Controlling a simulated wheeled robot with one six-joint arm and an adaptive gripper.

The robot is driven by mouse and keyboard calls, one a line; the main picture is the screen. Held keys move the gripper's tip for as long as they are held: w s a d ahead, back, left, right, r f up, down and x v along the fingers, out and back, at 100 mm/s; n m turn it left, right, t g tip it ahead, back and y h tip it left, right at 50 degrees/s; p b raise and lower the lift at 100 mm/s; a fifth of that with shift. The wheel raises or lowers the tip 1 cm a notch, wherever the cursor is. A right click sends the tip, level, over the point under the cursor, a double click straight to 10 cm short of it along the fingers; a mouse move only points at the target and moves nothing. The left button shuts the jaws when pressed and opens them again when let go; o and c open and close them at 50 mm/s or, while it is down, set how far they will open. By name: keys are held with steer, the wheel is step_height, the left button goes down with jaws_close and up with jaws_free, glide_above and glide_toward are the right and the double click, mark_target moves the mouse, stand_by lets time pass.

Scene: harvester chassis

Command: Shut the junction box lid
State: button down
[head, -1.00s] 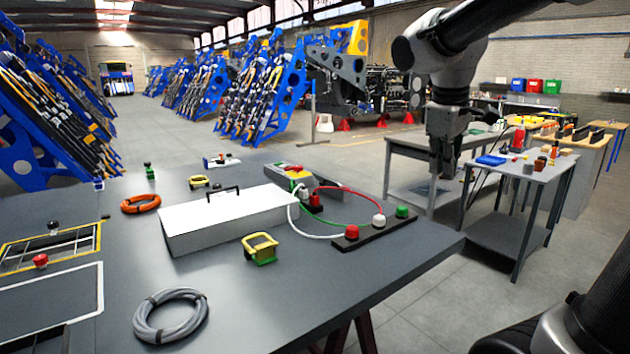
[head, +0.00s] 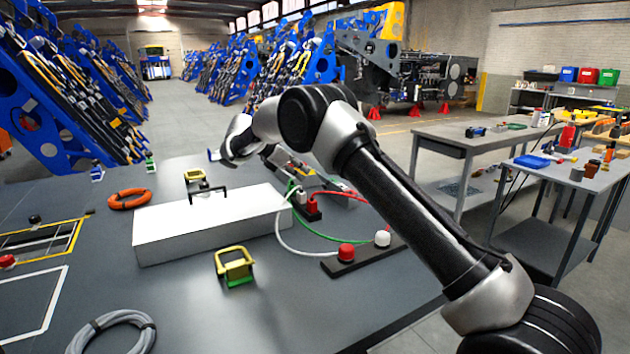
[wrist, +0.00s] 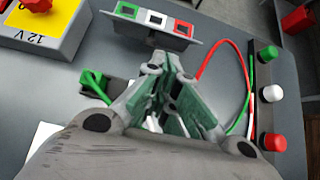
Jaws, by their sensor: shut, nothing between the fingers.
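A white box (head: 200,238) with a black handle (head: 208,190) lies on the grey table; I take it for the junction box. Its top looks flat and down, but I cannot make out a lid seam. A small white corner shows at the left in the wrist view (wrist: 38,142). My gripper (wrist: 172,72) is shut and empty, above the table near a grey panel (wrist: 155,22) with green, white and red squares.
Red, green and white cables run to a dark strip with a red knob (head: 346,252) and a white knob (head: 382,238). A yellow-green clamp (head: 235,266), a grey cable coil (head: 112,332) and an orange coil (head: 128,198) lie around the box. The table's front is mostly clear.

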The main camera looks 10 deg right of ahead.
steer(key=x, duration=0.9)
steer(key=shift+d+f, duration=0.25)
